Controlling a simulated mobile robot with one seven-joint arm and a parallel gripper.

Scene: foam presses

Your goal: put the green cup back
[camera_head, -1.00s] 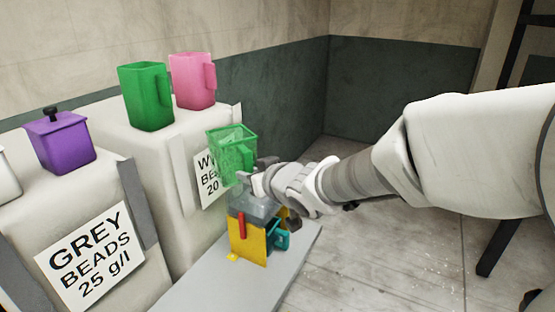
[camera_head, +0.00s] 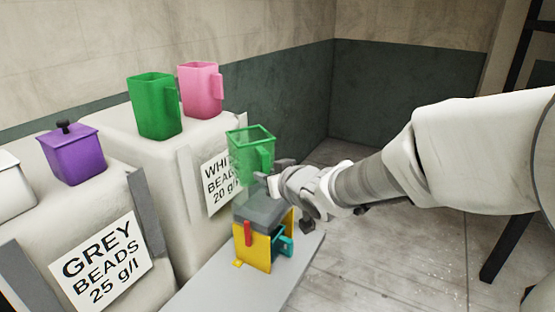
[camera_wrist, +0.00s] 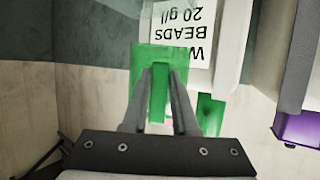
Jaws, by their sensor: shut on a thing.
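A see-through green cup (camera_head: 250,148) is held upright in the air in front of the white-beads block. My gripper (camera_head: 270,170) is shut on its handle side, from the right. In the wrist view my gripper (camera_wrist: 160,76) has both fingers closed on the green handle, with the see-through cup (camera_wrist: 142,54) behind it. A second, solid green cup (camera_head: 154,106) stands on top of the white-beads block (camera_head: 200,138), beside a pink cup (camera_head: 201,90). The solid green cup also shows in the wrist view (camera_wrist: 211,114), partly hidden.
Below the held cup, a yellow press (camera_head: 252,248) with a grey top, red lever and teal cup (camera_head: 284,242) stands on a grey slab (camera_head: 215,290). A purple lidded pot (camera_head: 76,156) sits on the grey-beads block (camera_head: 40,225). Open floor lies right.

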